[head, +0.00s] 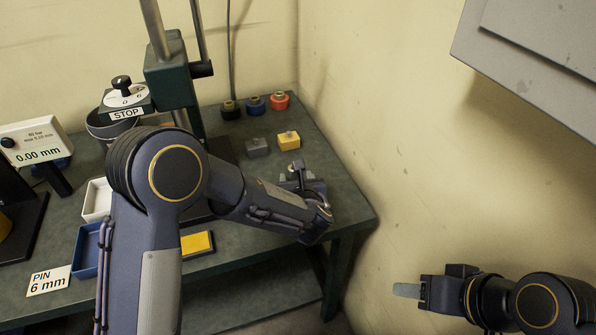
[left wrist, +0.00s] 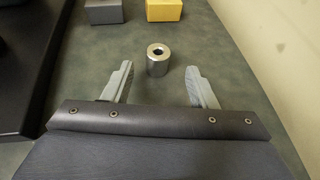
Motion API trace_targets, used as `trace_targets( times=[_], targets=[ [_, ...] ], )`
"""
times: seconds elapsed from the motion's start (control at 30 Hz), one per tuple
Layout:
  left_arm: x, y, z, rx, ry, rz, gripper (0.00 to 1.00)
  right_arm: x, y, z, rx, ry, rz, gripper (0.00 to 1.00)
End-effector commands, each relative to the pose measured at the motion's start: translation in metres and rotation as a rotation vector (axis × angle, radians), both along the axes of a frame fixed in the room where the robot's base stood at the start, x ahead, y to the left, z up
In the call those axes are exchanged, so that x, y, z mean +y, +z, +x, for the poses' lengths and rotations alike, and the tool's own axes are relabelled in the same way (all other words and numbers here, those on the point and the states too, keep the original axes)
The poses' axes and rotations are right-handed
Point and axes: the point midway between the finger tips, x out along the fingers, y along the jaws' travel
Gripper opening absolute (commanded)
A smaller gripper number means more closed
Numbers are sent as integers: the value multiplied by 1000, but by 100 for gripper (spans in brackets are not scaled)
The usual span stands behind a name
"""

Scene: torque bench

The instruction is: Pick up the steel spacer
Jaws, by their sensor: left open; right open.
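The steel spacer (left wrist: 157,60) is a short, shiny cylinder with a hole in its top. It stands upright on the green bench top. In the left wrist view it sits ahead of my left gripper (left wrist: 160,82), roughly between the lines of the two fingers and just beyond their tips. The fingers are open, apart from it, and nothing is held. In the head view my left gripper (head: 303,182) is over the bench's right part, and the spacer is small and hard to make out there. My right gripper (head: 408,290) is open and empty, right of the bench.
A grey block (head: 257,147) and a yellow block (head: 289,140) stand beyond the spacer. Several coloured round pieces (head: 255,104) are behind them. A green press (head: 167,75) stands left. White (head: 96,200) and blue (head: 86,245) trays lie left. A wall (head: 400,130) bounds the right.

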Motion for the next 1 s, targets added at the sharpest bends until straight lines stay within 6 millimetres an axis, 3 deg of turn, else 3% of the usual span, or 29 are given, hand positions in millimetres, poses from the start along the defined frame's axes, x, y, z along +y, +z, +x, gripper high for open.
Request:
trace_targets(
  times=[0.33, 0.67, 1.0],
  targets=[
    [8, -15, 45, 3, 3, -2, 52, 0, 9, 0, 0, 0, 0, 48],
    [8, -17, 50, 1, 1, -3, 51, 0, 9, 0, 0, 0, 0, 48],
    [8, -17, 50, 1, 2, -2, 6, 0, 9, 0, 0, 0, 0, 48]
  ],
)
